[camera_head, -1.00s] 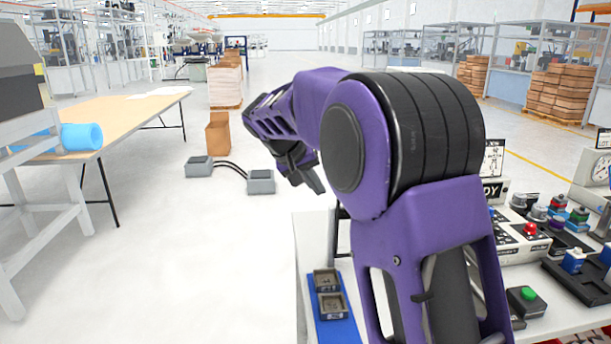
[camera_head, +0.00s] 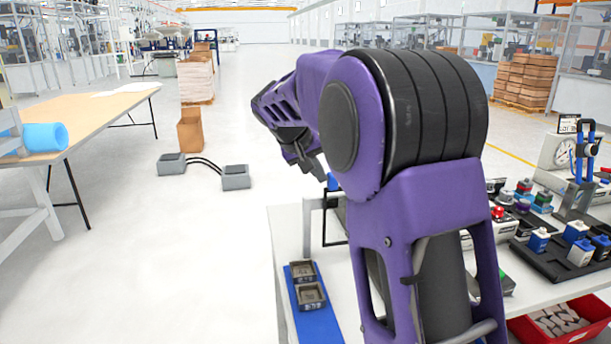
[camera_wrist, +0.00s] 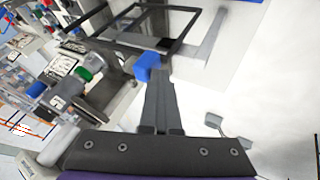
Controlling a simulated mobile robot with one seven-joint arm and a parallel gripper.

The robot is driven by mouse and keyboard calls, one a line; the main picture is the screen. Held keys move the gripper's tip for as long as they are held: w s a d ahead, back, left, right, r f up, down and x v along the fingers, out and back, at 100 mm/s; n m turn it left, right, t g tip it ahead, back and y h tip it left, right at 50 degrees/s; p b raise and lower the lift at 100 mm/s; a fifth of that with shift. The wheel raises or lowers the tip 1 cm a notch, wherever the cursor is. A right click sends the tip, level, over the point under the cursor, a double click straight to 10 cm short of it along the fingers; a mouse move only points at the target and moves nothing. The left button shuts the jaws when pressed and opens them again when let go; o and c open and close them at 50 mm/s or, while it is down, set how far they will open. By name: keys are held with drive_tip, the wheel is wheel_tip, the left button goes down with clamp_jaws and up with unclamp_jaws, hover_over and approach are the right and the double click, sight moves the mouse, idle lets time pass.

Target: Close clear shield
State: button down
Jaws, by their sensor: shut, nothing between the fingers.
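The clear shield (camera_wrist: 112,44) shows in the wrist view as a see-through panel with a dark frame, at the top left of centre; how far open it is, I cannot tell. A blue block (camera_wrist: 147,64) sits at its lower edge, just beyond my fingertips. My gripper (camera_wrist: 158,78) is shut and empty, its grey fingers together and pointing at the blue block; whether they touch it is unclear. In the head view my gripper (camera_head: 316,172) is left of my purple arm, with a bit of blue beside its tip. My arm hides most of the shield there.
A white bench (camera_head: 265,240) carries a blue strip (camera_head: 318,326) with two small grey boxes. Devices with coloured buttons and a red bin (camera_head: 560,322) stand at the right. A wooden table (camera_head: 95,115) is at the left. The floor between is mostly open.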

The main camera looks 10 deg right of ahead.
drive_tip(key=d+p, duration=0.1)
drive_tip(key=d, duration=1.3)
drive_tip(key=shift+d+r, duration=0.1)
drive_tip(key=shift+d, duration=0.1)
drive_tip(key=shift+a, duration=0.1)
